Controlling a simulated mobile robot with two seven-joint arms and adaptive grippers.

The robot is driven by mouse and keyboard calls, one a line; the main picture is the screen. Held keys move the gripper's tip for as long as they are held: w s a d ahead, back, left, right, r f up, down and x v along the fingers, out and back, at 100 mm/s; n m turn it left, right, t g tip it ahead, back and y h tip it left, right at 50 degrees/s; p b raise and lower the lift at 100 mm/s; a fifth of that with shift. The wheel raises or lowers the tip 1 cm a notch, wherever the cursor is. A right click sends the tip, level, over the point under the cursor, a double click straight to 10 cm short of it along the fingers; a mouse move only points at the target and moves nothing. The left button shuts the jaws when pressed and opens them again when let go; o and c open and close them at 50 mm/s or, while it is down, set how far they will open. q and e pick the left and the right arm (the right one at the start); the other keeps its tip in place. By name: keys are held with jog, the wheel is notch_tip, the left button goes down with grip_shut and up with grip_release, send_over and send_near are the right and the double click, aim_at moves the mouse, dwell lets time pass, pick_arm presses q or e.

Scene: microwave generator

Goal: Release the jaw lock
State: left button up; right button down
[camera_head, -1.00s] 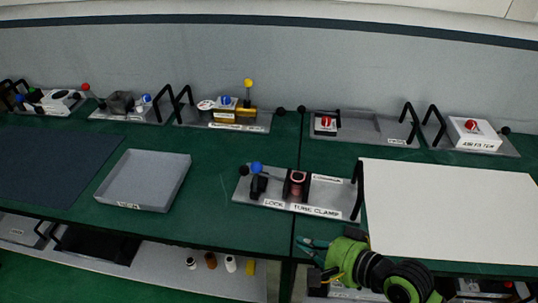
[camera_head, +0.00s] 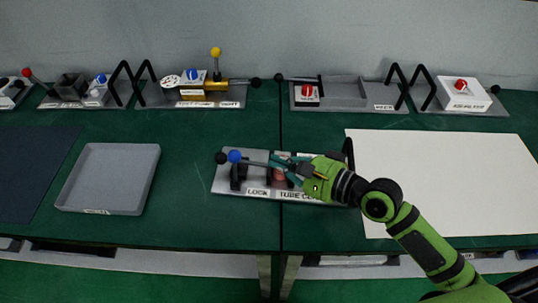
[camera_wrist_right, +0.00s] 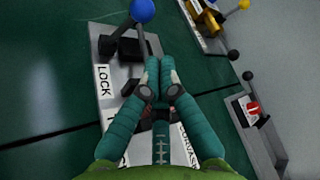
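The tube clamp plate (camera_head: 228,186) is a grey board with labels LOCK and TUBE CLAMP. The dark clamp body is partly hidden by my green right gripper (camera_head: 274,161). In the right wrist view its teal fingers (camera_wrist_right: 159,66) meet at the tips with nothing seen between them, over the plate, apart from the blue knob. My left gripper is out of view.
A grey tray (camera_head: 68,193) lies to the left and a white board (camera_head: 440,160) to the right. Green table between is clear.

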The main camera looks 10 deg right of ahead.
aim_at(235, 158)
jog(key=p+x, duration=0.1)
jog(key=x, duration=0.7)
jog(key=shift+w+a, duration=0.1)
jog(key=shift+a, duration=0.05)
jog(key=shift+w+a+f, duration=0.1)
jog(key=shift+w+a, duration=0.05)
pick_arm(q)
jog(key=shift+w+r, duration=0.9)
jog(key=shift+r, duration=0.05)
